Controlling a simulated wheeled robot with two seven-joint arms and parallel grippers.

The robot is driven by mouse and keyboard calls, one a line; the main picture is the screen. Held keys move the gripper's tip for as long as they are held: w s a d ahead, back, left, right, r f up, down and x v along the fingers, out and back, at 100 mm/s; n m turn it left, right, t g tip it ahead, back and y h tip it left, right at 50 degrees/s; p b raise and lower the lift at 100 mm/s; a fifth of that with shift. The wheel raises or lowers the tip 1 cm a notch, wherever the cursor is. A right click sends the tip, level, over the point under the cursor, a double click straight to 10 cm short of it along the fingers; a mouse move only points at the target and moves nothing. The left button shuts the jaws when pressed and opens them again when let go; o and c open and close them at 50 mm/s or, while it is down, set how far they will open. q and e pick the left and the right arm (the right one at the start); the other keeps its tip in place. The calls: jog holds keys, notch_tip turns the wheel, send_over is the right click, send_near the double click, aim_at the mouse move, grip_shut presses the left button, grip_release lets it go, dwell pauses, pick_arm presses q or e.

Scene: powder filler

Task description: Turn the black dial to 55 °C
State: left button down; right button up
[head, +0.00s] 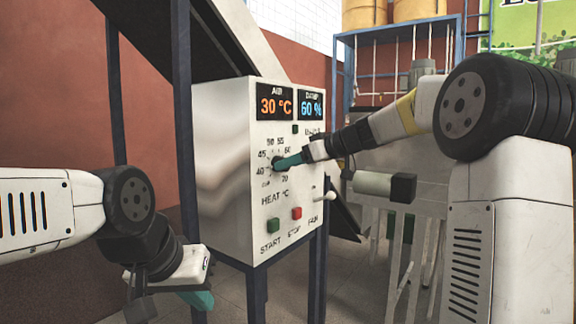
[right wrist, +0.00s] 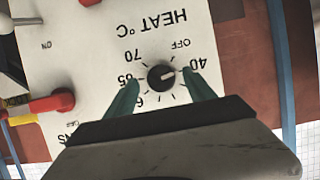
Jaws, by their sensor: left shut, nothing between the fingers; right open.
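The black dial (right wrist: 161,77) sits on the white control panel (head: 258,215), under HEAT °C lettering that reads upside down in the right wrist view. Its pale pointer mark points right and slightly up there, toward the 40 side of the scale. My right gripper (right wrist: 159,79) is open, one teal finger on each side of the dial; I cannot tell whether they touch it. The fingers hide part of the scale. In the head view the right gripper (head: 287,162) mostly covers the dial. My left gripper (head: 200,299) is shut and empty, low at the left.
Below the dial are a green START button (head: 273,225), a red STOP button (head: 296,213) and a FAN lever (head: 326,196). Dark blue posts flank the box.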

jog(key=shift+x, duration=0.8)
jog(key=c, duration=1.4)
jog(key=shift+o, duration=0.2)
